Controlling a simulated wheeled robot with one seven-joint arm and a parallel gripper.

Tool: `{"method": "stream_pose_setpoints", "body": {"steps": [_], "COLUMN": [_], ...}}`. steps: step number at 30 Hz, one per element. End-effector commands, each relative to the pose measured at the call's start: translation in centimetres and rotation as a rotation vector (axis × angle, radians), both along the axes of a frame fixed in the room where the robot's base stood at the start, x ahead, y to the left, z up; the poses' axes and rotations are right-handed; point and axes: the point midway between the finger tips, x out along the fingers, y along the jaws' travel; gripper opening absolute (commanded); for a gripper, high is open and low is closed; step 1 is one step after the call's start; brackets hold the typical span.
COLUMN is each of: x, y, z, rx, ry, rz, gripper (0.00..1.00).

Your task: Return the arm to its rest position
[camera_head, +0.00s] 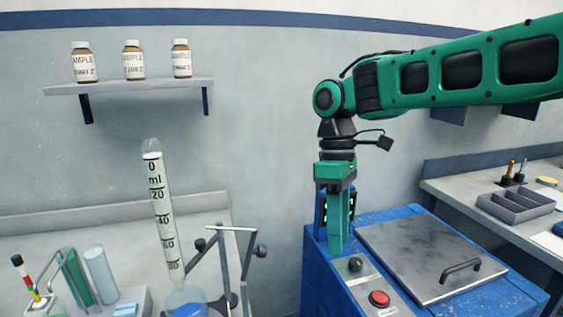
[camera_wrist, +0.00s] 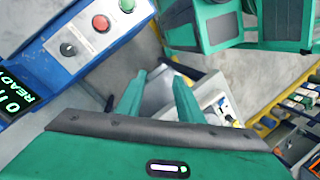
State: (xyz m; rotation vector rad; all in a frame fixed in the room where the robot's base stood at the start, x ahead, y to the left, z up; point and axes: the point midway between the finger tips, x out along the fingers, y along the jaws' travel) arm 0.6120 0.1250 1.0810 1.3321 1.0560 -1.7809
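My gripper (camera_head: 338,245) hangs downward from my green arm in the head view, in front of the left part of the blue machine. In the wrist view its two green fingers (camera_wrist: 159,80) stand apart with nothing between them. My forearm reaches in from the right edge of the head view, roughly level and high. I cannot tell from the head view whether the fingertips touch the machine.
The blue machine (camera_head: 325,290) has a steel lid (camera_head: 415,250), a black knob and a red button (camera_head: 379,299). A graduated cylinder (camera_head: 160,210) and metal stand (camera_head: 232,260) are at left. Bottles (camera_head: 133,62) sit on a wall shelf (camera_head: 140,89). A grey tray (camera_head: 515,205) lies right.

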Motion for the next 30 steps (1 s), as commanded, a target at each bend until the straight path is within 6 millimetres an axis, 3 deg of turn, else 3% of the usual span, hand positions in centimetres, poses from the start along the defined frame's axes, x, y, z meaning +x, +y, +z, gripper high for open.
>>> {"method": "stream_pose_setpoints", "body": {"steps": [1,8,12,15,21,30], "x": [-0.6,-4.8,-9.5,-13.1,-18.3,-19.4], "y": [-2.8,-15.5,-22.4,-25.9,-29.2,-29.8], "z": [-0.5,-3.3,-5.5,-7.3,-10.1,-10.7], "rx": [-0.028,-0.12,-0.153,-0.168,-0.18,-0.182], "ry": [-0.024,-0.13,-0.18,-0.203,-0.218,-0.22], "rz": [-0.125,-0.734,-1.096,-1.32,-1.595,-1.658], "gripper": [0.34,0.34,0.34,0.34,0.34,0.34]}}
